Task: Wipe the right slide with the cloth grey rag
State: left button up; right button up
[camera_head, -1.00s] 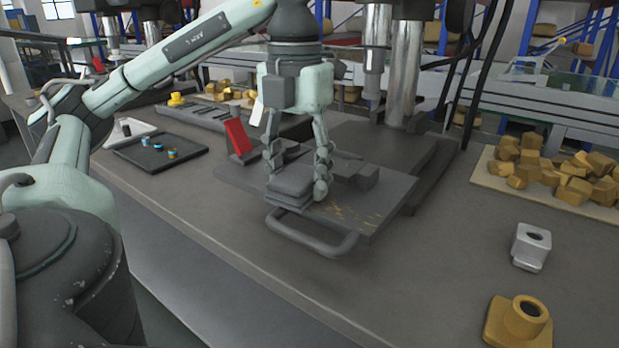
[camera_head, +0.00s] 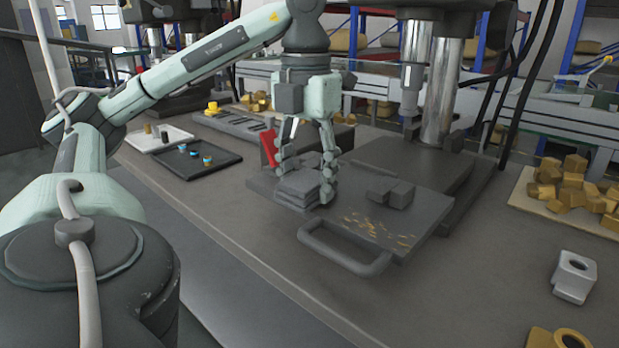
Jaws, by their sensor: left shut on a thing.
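The slide (camera_head: 421,234) is a flat dark grey plate with a loop handle (camera_head: 345,250) at its front edge. Gold-coloured chips (camera_head: 375,228) lie scattered on its front right part. My left gripper (camera_head: 308,187) points down over the plate's left part and is shut on the grey rag (camera_head: 298,190). The rag looks like a folded, layered pad. It is low on the plate and seems to rest on it, but its underside is hidden. The rag is apart from the chips, to their left. My right gripper is not in view.
A dark grey block (camera_head: 390,191) sits on the plate, with a machine's steel column (camera_head: 443,90) behind. A red piece (camera_head: 269,147) stands left of the gripper. A dark tray (camera_head: 233,159) lies left; gold blocks (camera_head: 570,185) and a silver part (camera_head: 574,277) are right.

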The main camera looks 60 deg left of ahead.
aim_at(369, 226)
pick_arm(q)
jog(key=shift+w+d+f+p, duration=0.1)
jog(key=shift+w+d+p, duration=0.1)
jog(key=shift+d, duration=0.4)
jog(key=shift+w+d+r+p, duration=0.1)
jog(key=shift+d+p, duration=0.15)
jog(key=shift+d, duration=0.3)
jog(key=shift+w+d+f+p, duration=0.1)
jog(key=shift+d+p, duration=0.1)
jog(key=shift+d, duration=0.4)
jog(key=shift+w+d+p, duration=0.25)
jog(key=shift+d+p, duration=0.5)
jog(key=shift+d, duration=0.9)
jog(key=c, duration=0.5)
jog(key=shift+o, duration=1.1)
jog(key=shift+w+d, duration=0.25)
jog(key=shift+d, duration=0.45)
jog(key=shift+w+d, duration=0.2)
jog(key=shift+d, duration=0.5)
jog(key=shift+w+d, duration=0.25)
jog(key=shift+d, duration=0.45)
jog(key=shift+f, duration=0.1)
jog(key=shift+w+d, duration=0.25)
jog(key=shift+d, duration=0.85)
jog(key=shift+w+d, duration=0.2)
jog(key=shift+d, duration=0.9)
jog(key=shift+w+d, duration=0.25)
jog(key=shift+d, duration=0.85)
jog(key=shift+r, duration=3.05)
